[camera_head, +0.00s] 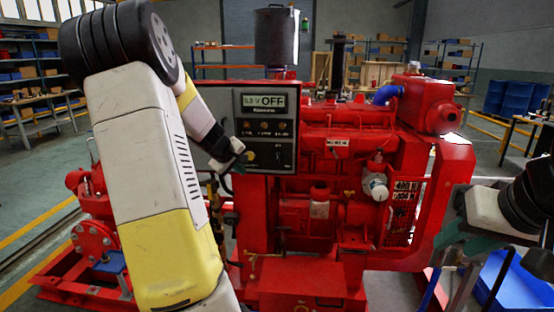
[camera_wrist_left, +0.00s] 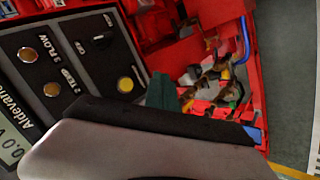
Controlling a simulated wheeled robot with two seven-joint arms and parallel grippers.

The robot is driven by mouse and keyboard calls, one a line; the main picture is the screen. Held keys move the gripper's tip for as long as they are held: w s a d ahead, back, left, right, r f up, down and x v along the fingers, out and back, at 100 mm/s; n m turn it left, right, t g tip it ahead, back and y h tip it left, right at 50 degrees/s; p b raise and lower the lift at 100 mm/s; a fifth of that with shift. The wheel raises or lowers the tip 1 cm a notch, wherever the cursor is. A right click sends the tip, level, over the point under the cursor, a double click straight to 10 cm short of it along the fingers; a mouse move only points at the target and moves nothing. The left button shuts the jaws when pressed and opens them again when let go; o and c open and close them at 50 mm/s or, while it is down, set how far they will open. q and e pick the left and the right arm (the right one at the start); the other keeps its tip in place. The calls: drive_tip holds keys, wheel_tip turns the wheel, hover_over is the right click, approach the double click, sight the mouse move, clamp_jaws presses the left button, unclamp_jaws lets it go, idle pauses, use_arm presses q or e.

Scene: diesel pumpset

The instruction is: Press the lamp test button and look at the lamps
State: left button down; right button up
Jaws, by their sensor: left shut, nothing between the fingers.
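My right gripper (camera_head: 460,275) is low at the right.
The red engine (camera_head: 345,150) fills the middle, with a blue hose (camera_head: 387,95) on top. A blue crate (camera_head: 515,283) is at the lower right. Shelves and benches stand far back. My left arm hides much of the pumpset's left side.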

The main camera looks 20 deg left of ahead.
use_arm(q)
drive_tip(key=shift+w, duration=0.1)
drive_tip(key=w+a, duration=0.2)
drive_tip(key=w, duration=0.6)
drive_tip(key=shift+w, duration=0.2)
drive_tip(key=shift+w, duration=0.15)
idle(2.1)
drive_tip(key=shift+w+a, duration=0.1)
drive_tip(key=shift+w, duration=0.2)
drive_tip(key=shift+w+a, duration=0.1)
drive_tip(key=shift+w, duration=0.3)
idle(0.5)
drive_tip(key=shift+s, duration=0.1)
drive_tip(key=shift+s+d, duration=0.2)
drive_tip(key=shift+s, duration=0.55)
